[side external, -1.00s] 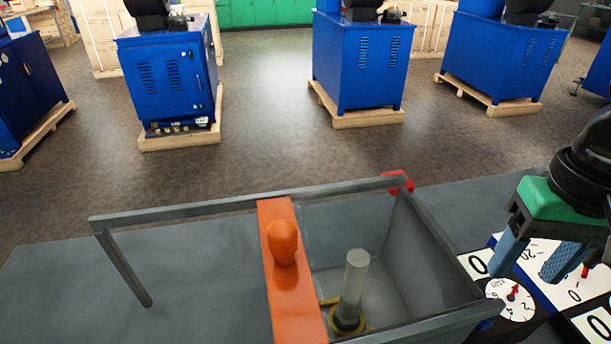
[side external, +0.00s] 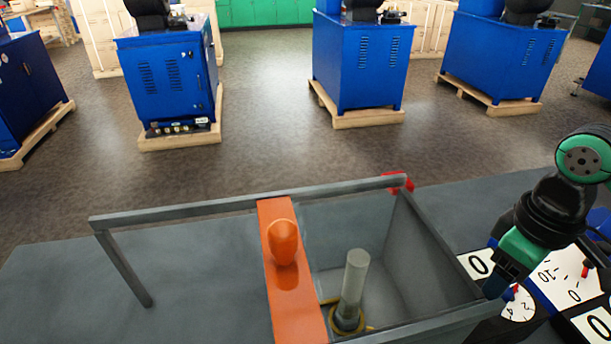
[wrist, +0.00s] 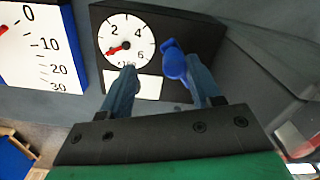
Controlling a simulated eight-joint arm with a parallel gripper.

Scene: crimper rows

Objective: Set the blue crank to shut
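The blue crank (wrist: 174,62) shows in the wrist view on a dark box (wrist: 208,38), beside the box's round white dial (wrist: 126,40). The dial's red needle points to the lower left. My gripper (wrist: 162,66) is open in the wrist view. The crank lies between its two blue fingers, much closer to the right finger; I cannot tell whether they touch. In the side view my gripper (side external: 500,283) is low over the instruments at the right and hides the crank. A white plate under the dial is partly covered by the left finger.
A scale panel (wrist: 32,45) stands left of the dial box. In the side view a grey metal bin (side external: 432,245) is just left of my gripper, with an orange bar (side external: 297,300) and an upright rod (side external: 354,285). Blue cabinets stand farther back.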

